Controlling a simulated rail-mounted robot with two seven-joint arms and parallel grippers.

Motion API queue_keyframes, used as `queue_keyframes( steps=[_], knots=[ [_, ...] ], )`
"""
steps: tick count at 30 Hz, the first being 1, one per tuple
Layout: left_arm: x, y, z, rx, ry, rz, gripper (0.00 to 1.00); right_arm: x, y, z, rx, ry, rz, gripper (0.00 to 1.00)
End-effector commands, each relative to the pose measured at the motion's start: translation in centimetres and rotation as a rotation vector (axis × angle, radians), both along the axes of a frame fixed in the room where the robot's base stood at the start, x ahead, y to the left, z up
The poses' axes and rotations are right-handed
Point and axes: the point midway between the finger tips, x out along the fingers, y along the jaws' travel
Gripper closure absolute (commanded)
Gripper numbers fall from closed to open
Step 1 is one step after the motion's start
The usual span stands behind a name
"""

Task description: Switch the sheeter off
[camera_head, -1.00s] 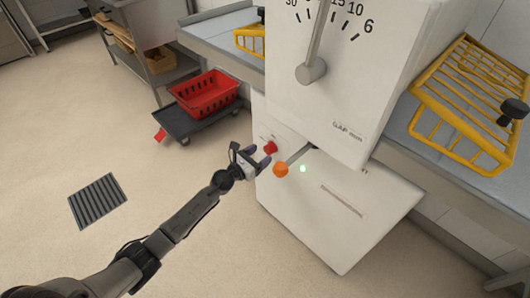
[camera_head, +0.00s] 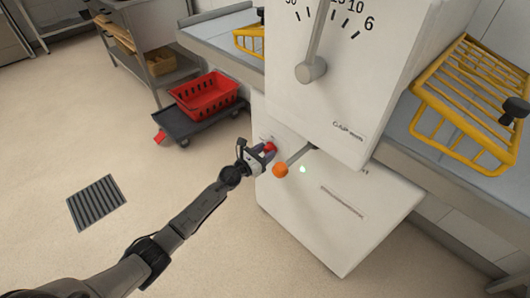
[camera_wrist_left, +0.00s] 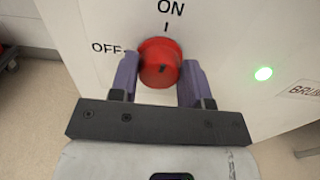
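The sheeter (camera_head: 345,80) is a tall white machine with a large dial and lever on its front. Its red rotary switch (camera_head: 270,147) is low on the left of the front, and it also shows in the left wrist view (camera_wrist_left: 160,62). There, its dark mark points up toward ON; OFF is printed to its left. A green light (camera_wrist_left: 263,73) glows to the right. My left gripper (camera_head: 262,150) is at the switch, with its purple fingers on either side of the knob. The fingers are apart; I cannot tell whether they touch it. My right gripper is out of view.
An orange ball-ended lever (camera_head: 281,170) sticks out just right of the switch. Yellow wire guards (camera_head: 470,105) stand over the side tables. A red crate (camera_head: 204,95) rests on a dark dolly behind.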

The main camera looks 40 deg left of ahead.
Motion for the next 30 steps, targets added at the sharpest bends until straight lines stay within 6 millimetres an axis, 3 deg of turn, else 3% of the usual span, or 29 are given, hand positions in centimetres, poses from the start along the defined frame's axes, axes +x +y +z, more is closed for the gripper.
queue_keyframes(
  steps=[6, 17, 30],
  knots=[
    [0.0, 0.0, 0.0, 0.0, 0.0, 0.0, 0.8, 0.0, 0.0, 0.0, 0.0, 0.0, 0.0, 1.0],
    [0.0, 0.0, 0.1, -0.084, 0.009, 0.0, 0.8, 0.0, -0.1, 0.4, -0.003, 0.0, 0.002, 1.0],
    [0.0, 0.2, 0.1, -0.467, 0.051, 0.0, 0.8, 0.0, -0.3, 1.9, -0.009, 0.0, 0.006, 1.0]
  ],
)
